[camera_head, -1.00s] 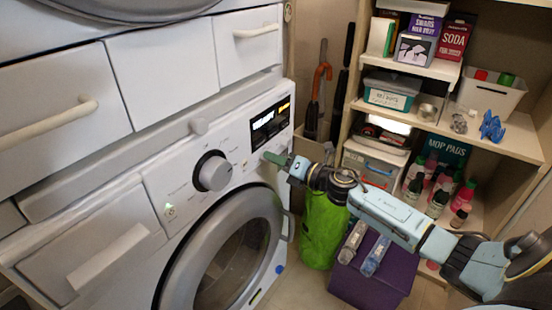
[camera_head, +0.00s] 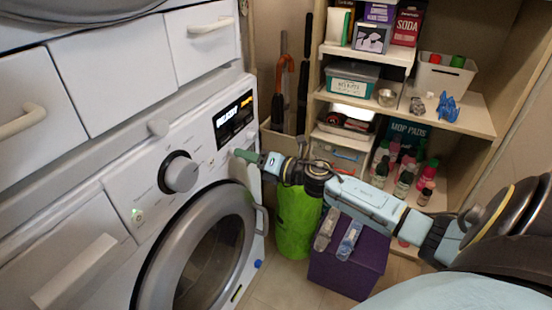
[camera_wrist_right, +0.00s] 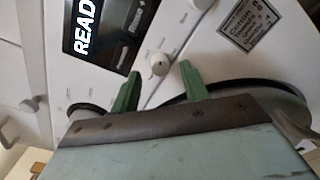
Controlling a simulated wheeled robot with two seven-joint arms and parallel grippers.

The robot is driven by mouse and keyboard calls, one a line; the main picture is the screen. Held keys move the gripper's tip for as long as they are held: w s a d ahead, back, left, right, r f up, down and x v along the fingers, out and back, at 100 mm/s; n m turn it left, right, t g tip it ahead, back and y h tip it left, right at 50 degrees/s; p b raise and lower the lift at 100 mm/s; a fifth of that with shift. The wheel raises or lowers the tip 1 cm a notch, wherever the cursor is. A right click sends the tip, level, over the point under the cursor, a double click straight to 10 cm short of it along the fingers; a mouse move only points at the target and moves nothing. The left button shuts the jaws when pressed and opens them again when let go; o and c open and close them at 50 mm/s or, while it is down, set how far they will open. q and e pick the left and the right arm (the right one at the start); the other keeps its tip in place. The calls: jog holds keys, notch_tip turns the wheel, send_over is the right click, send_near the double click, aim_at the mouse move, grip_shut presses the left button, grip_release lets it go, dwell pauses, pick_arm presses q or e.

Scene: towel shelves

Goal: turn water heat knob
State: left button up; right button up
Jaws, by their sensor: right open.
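The white washing machine's front panel (camera_head: 145,195) has a large silver dial (camera_head: 182,174) and a lit display (camera_head: 233,120). I cannot tell for sure which knob is the water heat knob. My right gripper (camera_head: 243,155) is at the panel, right of the large dial and below the display. The small knob is hidden by the gripper in the head view. My left gripper is not in view.
The round washer door (camera_head: 205,250) lies below the panel. A green bag (camera_head: 295,222) and purple box (camera_head: 345,262) stand on the floor to the right, under my right arm. A shelf unit (camera_head: 465,115) with boxes and bottles stands behind.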

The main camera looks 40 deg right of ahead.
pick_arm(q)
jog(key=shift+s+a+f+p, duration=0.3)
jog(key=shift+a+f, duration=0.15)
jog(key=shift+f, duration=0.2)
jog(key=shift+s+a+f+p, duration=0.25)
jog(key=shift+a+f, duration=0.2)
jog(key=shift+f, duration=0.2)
pick_arm(e)
jog(key=v, duration=1.1)
jog(key=shift+s, duration=0.15)
